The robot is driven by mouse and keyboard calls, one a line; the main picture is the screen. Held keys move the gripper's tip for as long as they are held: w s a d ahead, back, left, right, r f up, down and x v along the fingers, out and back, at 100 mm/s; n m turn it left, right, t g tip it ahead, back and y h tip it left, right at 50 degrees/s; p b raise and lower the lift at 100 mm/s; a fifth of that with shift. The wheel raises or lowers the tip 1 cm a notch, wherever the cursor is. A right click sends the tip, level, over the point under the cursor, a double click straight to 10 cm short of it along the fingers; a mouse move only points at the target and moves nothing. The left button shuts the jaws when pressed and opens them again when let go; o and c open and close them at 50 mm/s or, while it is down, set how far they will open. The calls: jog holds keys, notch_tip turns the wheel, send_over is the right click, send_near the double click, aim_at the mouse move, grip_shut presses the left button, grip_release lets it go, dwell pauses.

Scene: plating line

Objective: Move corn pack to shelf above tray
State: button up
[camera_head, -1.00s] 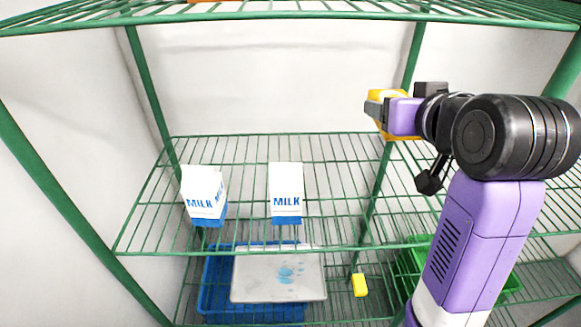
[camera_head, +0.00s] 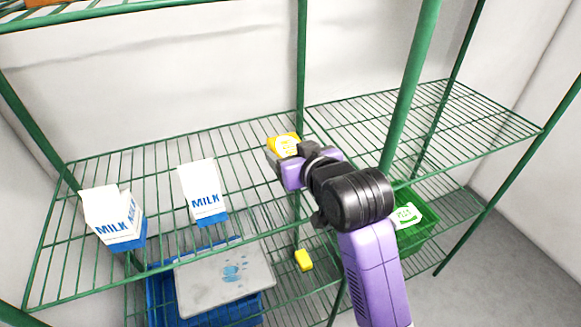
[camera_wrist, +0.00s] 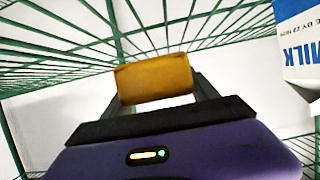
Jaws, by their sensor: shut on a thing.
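The yellow corn pack (camera_head: 284,144) is held in my gripper (camera_head: 279,155) over the right part of the middle wire shelf (camera_head: 240,140), near a green post. In the wrist view the corn pack (camera_wrist: 155,80) sits between the two dark fingers of my gripper (camera_wrist: 160,92). I cannot tell whether the pack touches the shelf. The tray (camera_head: 225,279), grey with blue spots, lies on the level below, on a blue crate (camera_head: 160,300), left of and below my gripper.
Two milk cartons stand on the middle shelf: one (camera_head: 203,190) left of my gripper, and a paired-looking one (camera_head: 114,217) farther left. A yellow item (camera_head: 303,260) lies below. A green crate (camera_head: 416,236) is at lower right. Green posts (camera_head: 408,90) stand close to my arm.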

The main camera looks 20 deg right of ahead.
jog(key=shift+f, duration=2.15)
jog(key=shift+f, duration=0.1)
jog(key=o, duration=1.9)
